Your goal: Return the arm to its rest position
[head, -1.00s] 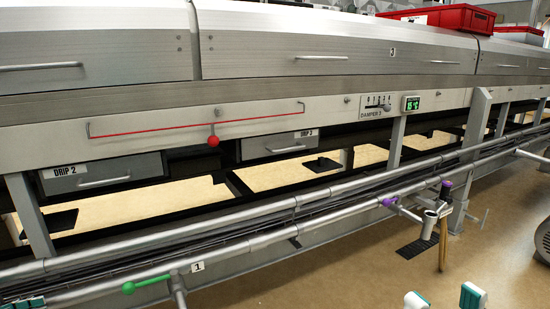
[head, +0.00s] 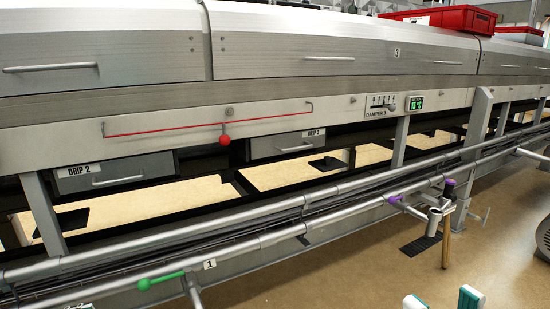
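My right gripper (head: 442,301) shows at the bottom right edge of the head view as two teal-and-white fingertips, held apart with floor visible between them. Nothing shows between them.
Long metal rails (head: 200,226) run across in front of the hood. A green-handled valve (head: 161,281) and a purple-handled valve (head: 397,199) are on them. A hammer (head: 447,225) hangs at the right. Red crates (head: 452,18) sit on top.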

